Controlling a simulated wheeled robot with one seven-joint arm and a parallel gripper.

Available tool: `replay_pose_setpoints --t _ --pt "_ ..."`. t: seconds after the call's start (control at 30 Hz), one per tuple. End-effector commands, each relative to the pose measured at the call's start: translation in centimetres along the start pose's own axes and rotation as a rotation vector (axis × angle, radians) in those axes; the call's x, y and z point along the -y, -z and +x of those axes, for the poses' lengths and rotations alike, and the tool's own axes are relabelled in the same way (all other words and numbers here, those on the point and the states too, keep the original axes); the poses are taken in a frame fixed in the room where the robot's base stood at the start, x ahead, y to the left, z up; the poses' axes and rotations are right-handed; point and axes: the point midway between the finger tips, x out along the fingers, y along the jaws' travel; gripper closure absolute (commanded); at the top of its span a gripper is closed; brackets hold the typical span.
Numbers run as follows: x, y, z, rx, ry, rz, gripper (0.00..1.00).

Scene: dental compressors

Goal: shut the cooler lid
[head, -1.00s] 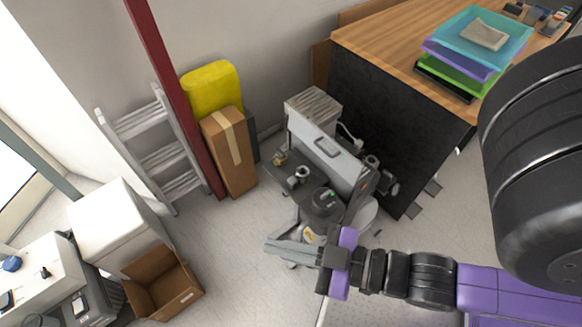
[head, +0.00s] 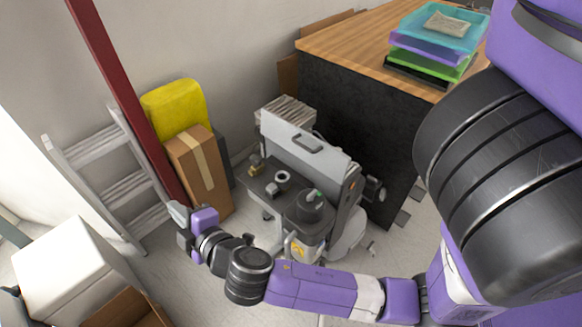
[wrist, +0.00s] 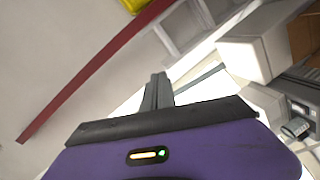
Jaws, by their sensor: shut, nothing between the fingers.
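The compressor machine (head: 300,205) stands on the floor in the middle of the head view, with a dark top bearing fittings and a round black part. A light grey lid panel (head: 300,142) with a dark handle stands raised, nearly upright, along its back side. My gripper (head: 176,212) is left of the machine, apart from it and from the lid, near the foot of the red post. In the wrist view its fingers (wrist: 158,90) are together and empty. The lid is not in the wrist view.
A tall cardboard box (head: 200,165), a yellow object (head: 175,105), a red post (head: 125,95) and a ladder (head: 110,180) stand against the wall. A white box (head: 70,270) stands lower left. A desk (head: 360,110) stands close behind the machine at right.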

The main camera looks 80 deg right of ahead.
Motion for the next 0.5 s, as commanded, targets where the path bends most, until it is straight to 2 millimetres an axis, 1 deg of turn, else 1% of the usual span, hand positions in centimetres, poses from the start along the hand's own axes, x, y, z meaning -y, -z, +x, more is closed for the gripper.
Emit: replay_pose_setpoints --t 0.03,0.1,0.17,0.23,0.27,0.3,0.37,0.4,0.47,0.5 --pt "0.0 -0.9 1.9 0.075 -0.055 -0.039 1.00" --pt "-1.3 -2.4 3.5 0.208 -0.131 -0.100 1.00" --pt "-2.6 -3.8 4.3 0.337 -0.196 -0.145 1.00" --pt "-4.2 -5.6 4.2 0.505 -0.266 -0.188 1.00" --pt "-4.8 -6.2 3.9 0.577 -0.294 -0.201 1.00" --pt "-5.7 -7.1 3.3 0.676 -0.329 -0.217 1.00" --pt "-6.6 -8.2 1.8 0.825 -0.376 -0.233 1.00" --pt "-7.1 -8.8 0.5 0.924 -0.404 -0.239 1.00" --pt "-7.6 -9.5 -1.6 1.066 -0.440 -0.243 1.00" --pt "-7.8 -9.8 -3.0 1.153 -0.459 -0.243 1.00"
